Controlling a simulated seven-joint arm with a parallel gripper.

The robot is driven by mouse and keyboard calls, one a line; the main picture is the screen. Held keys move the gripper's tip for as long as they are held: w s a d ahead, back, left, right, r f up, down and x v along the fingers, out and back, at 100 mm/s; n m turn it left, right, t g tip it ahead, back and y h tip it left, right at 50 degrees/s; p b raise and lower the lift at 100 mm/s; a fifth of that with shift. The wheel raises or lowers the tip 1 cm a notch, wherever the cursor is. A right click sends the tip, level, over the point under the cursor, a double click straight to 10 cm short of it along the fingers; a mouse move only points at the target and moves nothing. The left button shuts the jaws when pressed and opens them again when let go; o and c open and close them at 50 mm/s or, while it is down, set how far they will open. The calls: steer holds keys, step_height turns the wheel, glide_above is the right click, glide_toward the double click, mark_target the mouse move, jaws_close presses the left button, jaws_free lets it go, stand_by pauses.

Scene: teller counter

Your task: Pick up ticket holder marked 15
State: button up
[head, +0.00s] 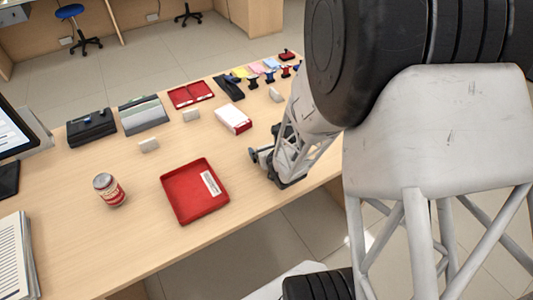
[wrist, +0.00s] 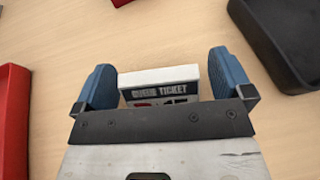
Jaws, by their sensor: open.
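My gripper (head: 264,155) is low over the counter, right of the red tray. In the wrist view my gripper (wrist: 162,70) is open, with a blue finger pad at each side of a white ticket holder (wrist: 158,76). Its dark label reads "QUEUE TICKET". The gripper body hides the number below, so I cannot read it; a bit of red shows. I cannot tell whether the pads touch it.
A red tray (head: 179,210) lies left of my gripper, with a labelled can (head: 109,189) beyond it. A white-and-red box (head: 234,119) is close behind my gripper. A black tray (wrist: 282,50) is at the right in the wrist view. The counter's front edge is near.

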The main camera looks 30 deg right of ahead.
mark_target(265, 146)
steer(key=shift+w, duration=0.25)
steer(key=shift+c, duration=0.3)
steer(key=c, duration=1)
steer(key=shift+r, duration=0.9)
steer(key=shift+s+r, duration=0.3)
steer(key=shift+r, duration=0.55)
steer(key=s+a, duration=0.1)
steer(key=s, duration=0.4)
steer(key=s+a+r, duration=0.1)
steer(key=s+a, duration=0.1)
steer(key=s, duration=0.2)
steer(key=s+a, duration=0.2)
steer(key=s, duration=0.3)
steer(key=shift+s+r, duration=0.2)
steer(key=shift+s, duration=0.15)
steer(key=shift+d, duration=0.1)
